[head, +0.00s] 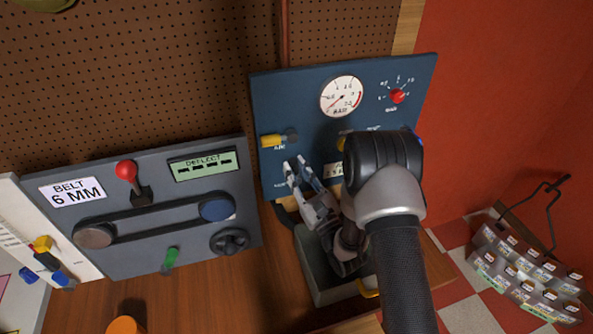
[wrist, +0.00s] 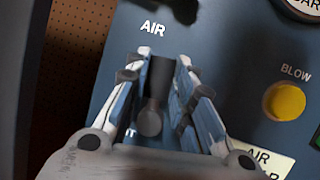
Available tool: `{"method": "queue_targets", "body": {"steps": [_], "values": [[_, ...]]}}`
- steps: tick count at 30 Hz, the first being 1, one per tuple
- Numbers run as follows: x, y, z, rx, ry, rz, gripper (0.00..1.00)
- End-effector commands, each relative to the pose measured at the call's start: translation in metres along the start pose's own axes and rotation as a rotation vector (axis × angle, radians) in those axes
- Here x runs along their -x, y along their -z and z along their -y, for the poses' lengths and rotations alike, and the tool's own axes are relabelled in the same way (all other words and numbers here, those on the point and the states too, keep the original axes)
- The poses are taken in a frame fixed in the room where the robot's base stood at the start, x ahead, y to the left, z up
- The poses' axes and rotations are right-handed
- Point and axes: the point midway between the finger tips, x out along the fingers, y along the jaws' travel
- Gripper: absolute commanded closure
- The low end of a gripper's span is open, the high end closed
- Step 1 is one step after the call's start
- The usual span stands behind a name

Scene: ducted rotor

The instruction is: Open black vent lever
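The black vent lever (wrist: 155,95) shows in the wrist view as a dark bar with a round knob at its lower end, on the blue panel (head: 300,100). Its label is mostly hidden; only a final letter shows beside it. My gripper (wrist: 162,58) is open, with one finger on each side of the lever. The fingertips are close to the bar, and I cannot tell whether they touch it. In the head view my gripper (head: 297,163) is at the panel's lower left, and the lever cannot be made out there.
The yellow-handled air lever (head: 270,141) is just above my gripper. A pressure gauge (head: 342,96) and a red knob (head: 397,96) are higher on the panel. A yellow blow button (wrist: 284,102) is to the right. A grey bin (head: 312,270) stands below; a belt panel (head: 150,255) is left.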

Motion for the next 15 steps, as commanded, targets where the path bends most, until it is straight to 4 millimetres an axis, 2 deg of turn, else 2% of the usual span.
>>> {"method": "queue_targets", "body": {"steps": [8, 15], "values": [[0.0002, 0.0002, -0.0001, 0.0, 0.0, -0.001, 0.58], [0.0, 0.0, -0.0001, 0.0, 0.0, -0.001, 0.57]]}}
